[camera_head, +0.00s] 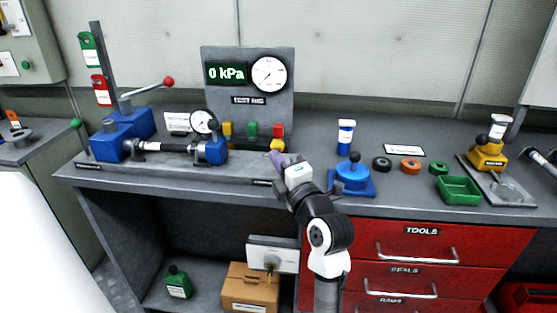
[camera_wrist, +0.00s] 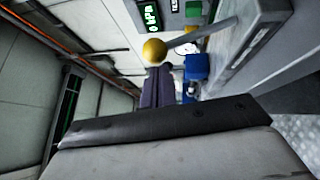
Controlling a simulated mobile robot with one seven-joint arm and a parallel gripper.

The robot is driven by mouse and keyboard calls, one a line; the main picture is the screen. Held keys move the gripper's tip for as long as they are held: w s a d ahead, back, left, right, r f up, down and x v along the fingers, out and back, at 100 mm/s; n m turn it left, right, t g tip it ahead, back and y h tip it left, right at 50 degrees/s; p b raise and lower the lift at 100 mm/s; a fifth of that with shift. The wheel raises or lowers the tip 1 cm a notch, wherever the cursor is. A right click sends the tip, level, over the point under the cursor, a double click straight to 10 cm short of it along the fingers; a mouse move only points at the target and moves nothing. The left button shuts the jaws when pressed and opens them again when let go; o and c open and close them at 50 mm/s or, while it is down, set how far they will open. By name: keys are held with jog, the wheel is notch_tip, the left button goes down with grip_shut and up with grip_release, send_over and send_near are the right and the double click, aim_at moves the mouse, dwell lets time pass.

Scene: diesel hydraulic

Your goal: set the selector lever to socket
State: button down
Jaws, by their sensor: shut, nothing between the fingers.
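A lever with a yellow ball knob, which looks like the selector lever, shows at the front of the test rig in the head view (camera_head: 278,145). In the wrist view its yellow knob (camera_wrist: 154,50) sits on a grey rod that runs to the right. My gripper (camera_head: 277,158) is shut and empty, its fingertips close to the knob. In the wrist view the dark fingers (camera_wrist: 158,78) end right beside the knob; I cannot tell whether they touch it. The lever's pivot and any position marks are hidden or too small to read.
The test rig panel (camera_head: 248,110) shows 0 kPa behind yellow, green and red blocks. A blue clamp with a cylinder (camera_head: 175,148) lies to the left, under a red-knobbed lever (camera_head: 168,82). A blue round fixture (camera_head: 353,176) and a green tray (camera_head: 459,191) stand to the right.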

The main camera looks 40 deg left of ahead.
aim_at(280, 142)
jog(key=r+p, duration=0.1)
jog(key=p, duration=0.1)
jog(key=w+a+r+m+h+p, duration=0.1)
jog(key=p, duration=0.1)
jog(key=w+r+g+h+p, duration=0.1)
jog(key=p, duration=0.1)
jog(key=shift+w+a+m, duration=0.25)
jog(key=shift+m, duration=0.15)
jog(key=shift+w+a+m+g+h+p, duration=0.35)
jog(key=shift+w+h+p, duration=0.25)
jog(key=shift+h+p, duration=0.2)
jog(key=shift+s+f, duration=0.1)
